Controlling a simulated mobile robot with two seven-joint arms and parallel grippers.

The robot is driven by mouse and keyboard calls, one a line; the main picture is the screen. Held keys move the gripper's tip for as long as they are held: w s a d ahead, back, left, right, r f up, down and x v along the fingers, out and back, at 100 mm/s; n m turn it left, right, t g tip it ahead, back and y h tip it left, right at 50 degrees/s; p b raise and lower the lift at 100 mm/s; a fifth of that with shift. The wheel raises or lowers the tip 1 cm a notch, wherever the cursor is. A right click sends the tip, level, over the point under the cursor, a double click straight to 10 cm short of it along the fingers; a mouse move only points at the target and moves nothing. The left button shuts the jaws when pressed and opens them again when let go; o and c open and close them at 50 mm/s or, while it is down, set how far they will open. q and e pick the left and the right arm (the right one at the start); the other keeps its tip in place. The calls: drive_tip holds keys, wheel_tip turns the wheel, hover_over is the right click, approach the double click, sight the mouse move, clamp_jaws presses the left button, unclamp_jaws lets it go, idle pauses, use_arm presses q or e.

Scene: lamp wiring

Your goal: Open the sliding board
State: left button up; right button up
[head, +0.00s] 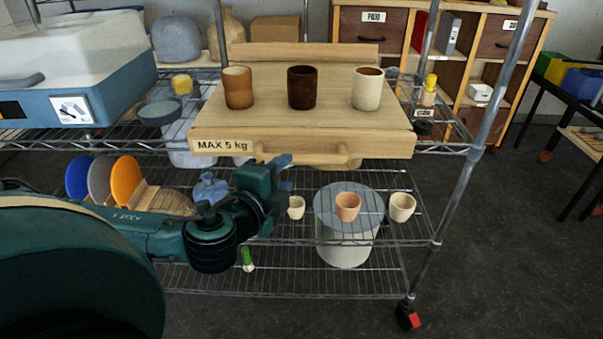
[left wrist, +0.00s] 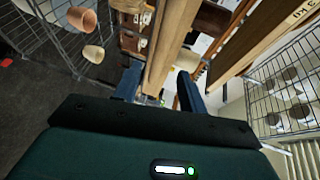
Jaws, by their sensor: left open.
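The sliding board (head: 232,120) is a pale wooden slab on the upper wire shelf, with a front marked "MAX 5 kg". A wooden bar handle (head: 312,160) runs along its front. A brown cup (head: 238,88), a dark brown cup (head: 302,88) and a cream cup (head: 367,90) stand upright on the board. My left gripper (head: 283,172) is at the left part of the handle, open. In the left wrist view, a long wooden bar (left wrist: 172,45) runs between the spread blue fingers of my left gripper (left wrist: 158,86). Contact cannot be told. My right gripper is not in view.
The lower shelf holds small cups (head: 348,206), a grey-topped drum (head: 342,250) and coloured discs (head: 126,181). A metal post (head: 470,160) rises at the rack's right corner. A white-and-blue bin (head: 80,75) stands left. Floor at the right front is clear.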

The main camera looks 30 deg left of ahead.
sight(299, 162)
use_arm(q)
drive_tip(key=b+x, duration=0.1)
drive_tip(key=x, duration=0.7)
drive_tip(key=shift+w, duration=0.2)
drive_tip(key=shift+c, duration=0.2)
clamp_jaws()
